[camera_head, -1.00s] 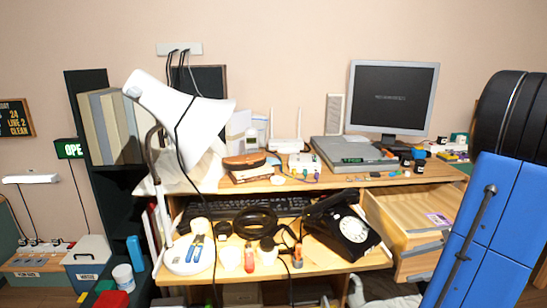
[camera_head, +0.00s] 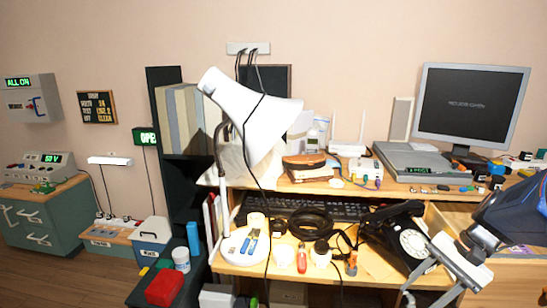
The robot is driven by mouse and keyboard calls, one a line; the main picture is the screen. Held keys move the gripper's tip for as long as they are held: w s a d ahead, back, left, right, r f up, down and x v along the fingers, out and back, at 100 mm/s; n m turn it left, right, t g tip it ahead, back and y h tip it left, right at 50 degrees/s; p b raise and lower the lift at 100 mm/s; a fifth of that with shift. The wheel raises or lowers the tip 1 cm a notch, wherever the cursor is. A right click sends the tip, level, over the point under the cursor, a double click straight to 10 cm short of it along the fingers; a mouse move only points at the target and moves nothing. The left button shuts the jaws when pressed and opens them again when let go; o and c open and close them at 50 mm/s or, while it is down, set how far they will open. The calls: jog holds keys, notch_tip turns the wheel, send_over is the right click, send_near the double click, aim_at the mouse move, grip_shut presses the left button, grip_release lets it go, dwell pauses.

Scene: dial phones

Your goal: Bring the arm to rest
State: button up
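My gripper (camera_head: 424,290) is at the lower right in the head view, at the end of my arm, which comes in from the right edge. Its two grey fingers stand apart, with nothing seen between them. The black dial phone (camera_head: 386,240) with its white dial (camera_head: 412,243) sits on the desk just left of and behind the gripper. Its black handset (camera_head: 395,214) lies across the top. The gripper overlaps the phone's right edge in the picture; I cannot tell whether they touch.
A white desk lamp (camera_head: 250,110) stands left of the keyboard (camera_head: 330,208). A coiled black cable (camera_head: 311,222) and small tools lie on the desk (camera_head: 330,272). A monitor (camera_head: 470,105) stands on the raised shelf. Open floor (camera_head: 70,270) lies at the left.

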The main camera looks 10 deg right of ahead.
jog(key=s+a+r+n+t+h, duration=0.1)
jog(key=s+a+r+n+h, duration=0.1)
jog(key=a+n, duration=0.3)
jog(key=s+a+r+n+t+h, duration=0.2)
jog(key=a+n+h, duration=0.1)
jog(key=a+n, duration=0.3)
jog(key=shift+s+a+n, duration=0.15)
jog(key=shift+s+n, duration=0.25)
